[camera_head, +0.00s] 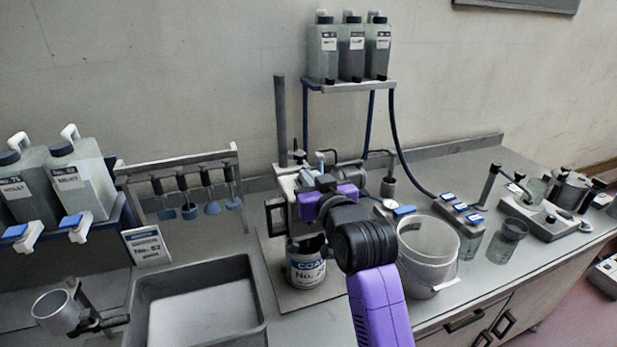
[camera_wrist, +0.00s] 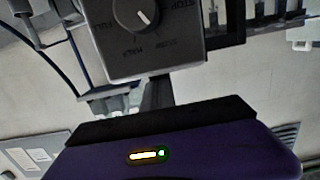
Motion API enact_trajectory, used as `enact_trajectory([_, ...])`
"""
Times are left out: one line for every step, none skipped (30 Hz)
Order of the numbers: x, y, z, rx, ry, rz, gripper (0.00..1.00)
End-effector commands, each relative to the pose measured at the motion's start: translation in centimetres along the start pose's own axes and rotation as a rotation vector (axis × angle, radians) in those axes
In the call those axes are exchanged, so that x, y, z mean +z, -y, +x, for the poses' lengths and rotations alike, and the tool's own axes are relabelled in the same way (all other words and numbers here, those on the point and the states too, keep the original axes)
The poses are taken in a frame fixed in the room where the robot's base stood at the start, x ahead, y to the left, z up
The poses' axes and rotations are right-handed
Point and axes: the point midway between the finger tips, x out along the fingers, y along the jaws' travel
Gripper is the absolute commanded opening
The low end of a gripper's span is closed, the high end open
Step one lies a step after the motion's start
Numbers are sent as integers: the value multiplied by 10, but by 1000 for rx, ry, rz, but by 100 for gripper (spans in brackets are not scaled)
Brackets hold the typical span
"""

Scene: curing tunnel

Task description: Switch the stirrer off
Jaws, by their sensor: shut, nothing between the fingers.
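The stirrer (camera_head: 287,182) stands in the middle of the bench, its grey head beside a dark upright post. A can with a "COAT" label (camera_head: 304,268) stands beneath the head. In the wrist view the stirrer's control box (camera_wrist: 155,52) fills the upper middle. Its round dial (camera_wrist: 134,14) has a white mark slanting toward the lower right; the printed words around it appear upside down, with "STOP" at the upper right. My gripper (camera_wrist: 157,92) is shut and empty, just below the box in that view. Whether it touches the box is unclear. My arm hides part of the stirrer in the head view.
A grey bucket (camera_head: 428,247) stands close to the right of my arm. A tray (camera_head: 257,325) lies at front left, with a rack of hanging paddles (camera_head: 188,164) behind it. A shelf (camera_head: 350,84) of several bottles rises behind, with hoses hanging from it.

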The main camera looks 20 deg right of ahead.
Motion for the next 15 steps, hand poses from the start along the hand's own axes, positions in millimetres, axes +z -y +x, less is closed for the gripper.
enact_trajectory([-3,0,0,0,0,0,0])
enact_trajectory([-6,0,0,0,0,0,0])
enact_trajectory([-10,0,1,0,0,0,0])
enact_trajectory([-14,0,1,0,0,0,0])
enact_trajectory([-18,0,2,0,-1,0,0])
enact_trajectory([-25,0,3,0,-1,0,0])
enact_trajectory([-30,1,4,0,-2,0,0])
enact_trajectory([-36,1,4,0,-2,0,0])
enact_trajectory([-44,1,5,0,-2,0,0])
enact_trajectory([-49,2,6,0,-2,0,0])
enact_trajectory([-45,2,2,0,-2,-1,0])
enact_trajectory([-42,2,-6,0,-3,-1,0])
enact_trajectory([-43,2,-12,0,-4,-1,0])
enact_trajectory([-44,2,-18,0,-4,0,0])
enact_trajectory([-46,2,-26,0,-4,0,0])
